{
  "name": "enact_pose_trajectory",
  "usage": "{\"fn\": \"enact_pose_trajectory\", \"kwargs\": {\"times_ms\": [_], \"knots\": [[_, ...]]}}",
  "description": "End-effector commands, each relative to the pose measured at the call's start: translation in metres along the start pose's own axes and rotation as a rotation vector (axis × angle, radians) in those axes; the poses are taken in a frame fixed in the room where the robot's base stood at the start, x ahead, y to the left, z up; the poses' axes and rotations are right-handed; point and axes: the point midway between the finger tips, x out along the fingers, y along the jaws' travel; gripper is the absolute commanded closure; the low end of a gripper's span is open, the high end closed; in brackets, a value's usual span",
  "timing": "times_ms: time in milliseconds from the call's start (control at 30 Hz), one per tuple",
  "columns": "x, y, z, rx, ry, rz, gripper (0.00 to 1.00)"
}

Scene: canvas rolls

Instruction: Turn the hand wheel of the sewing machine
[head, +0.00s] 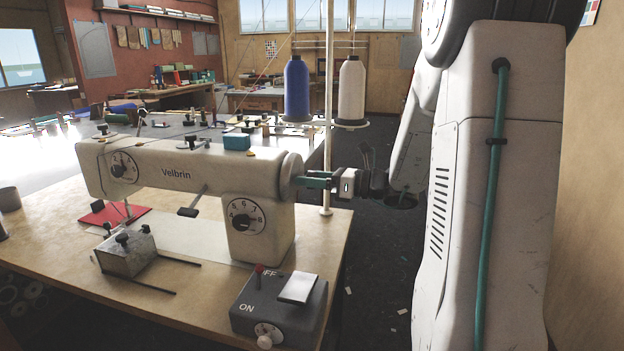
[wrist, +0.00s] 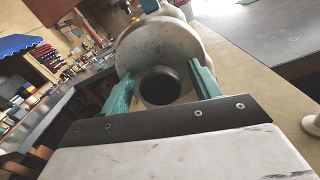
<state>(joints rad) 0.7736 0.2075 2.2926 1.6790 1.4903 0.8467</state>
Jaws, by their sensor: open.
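The white sewing machine (head: 175,172), marked Velbrin, stands on a wooden table. Its pale hand wheel (head: 291,172) is on the right end of the machine arm. In the wrist view the wheel (wrist: 160,45) faces me as a round disc, with a black round knob or hub (wrist: 159,86) in front of it. My gripper (head: 300,182) comes from the right and has teal fingers. In the wrist view the open fingers (wrist: 162,72) stand either side of the black knob, with gaps visible. Their tips are at or very near the wheel face; contact is unclear.
A grey control box (head: 278,308) with ON and OFF marks sits at the table's front right. A thread stand holds a blue cone (head: 297,88) and a white cone (head: 351,88) behind the wheel. A teal box (head: 237,141) rests on the machine. Floor right of the table is mostly clear.

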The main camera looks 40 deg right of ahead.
Motion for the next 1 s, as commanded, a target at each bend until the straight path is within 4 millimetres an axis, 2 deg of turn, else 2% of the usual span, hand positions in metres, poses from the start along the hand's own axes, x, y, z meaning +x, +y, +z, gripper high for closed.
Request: {"fn": "enact_pose_trajectory", "kwargs": {"times_ms": [167,400,500,667,1000], "knots": [[-0.018,-0.001,0.000,0.000,-0.001,-0.004,0.37],[-0.059,-0.001,0.000,0.000,0.000,-0.005,0.37],[-0.071,-0.001,0.000,0.000,-0.001,-0.003,0.37],[-0.078,-0.001,0.000,0.000,0.000,-0.001,0.37],[-0.078,0.000,0.000,0.000,0.000,0.000,0.37]]}}
